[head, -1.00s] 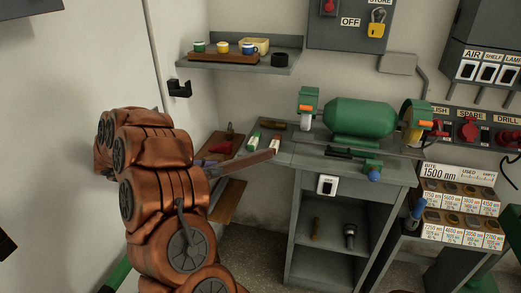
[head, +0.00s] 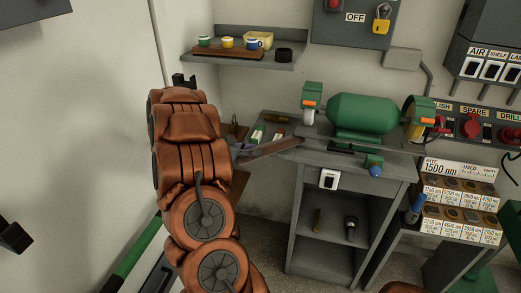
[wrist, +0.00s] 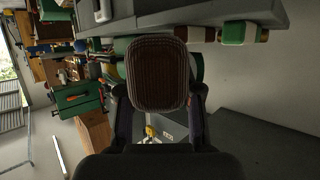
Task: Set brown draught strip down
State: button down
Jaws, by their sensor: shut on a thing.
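The brown draught strip (head: 275,148) is a long, thin brown bar in the head view. It juts to the right from my gripper (head: 241,152), over the left part of the grey workbench (head: 297,160). My gripper is shut on its left end; the arm partly hides the grip. In the wrist view the strip (wrist: 157,76) shows nearly end-on as a ribbed brown block between the two fingers of my gripper (wrist: 158,108). I cannot tell how far the strip is above the bench top.
A green bench grinder (head: 362,115) stands on the bench to the right of the strip. A wall shelf (head: 245,58) with cups is above. Bit boxes (head: 460,190) stand at the right.

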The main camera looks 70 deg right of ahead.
aim_at(260, 147)
jog(key=shift+s+d+r+p, duration=0.1)
jog(key=shift+s+d+p, duration=0.35)
jog(key=shift+s+d, duration=0.75)
jog(key=shift+d+f, duration=0.2)
jog(key=shift+d, duration=0.05)
jog(key=shift+f+p, duration=0.35)
jog(key=shift+f, duration=0.3)
jog(key=shift+f, duration=0.15)
jog(key=c, duration=0.8)
grip_release()
jog(key=shift+o, duration=0.2)
jog(key=shift+w+a, duration=0.1)
jog(key=shift+w, duration=0.05)
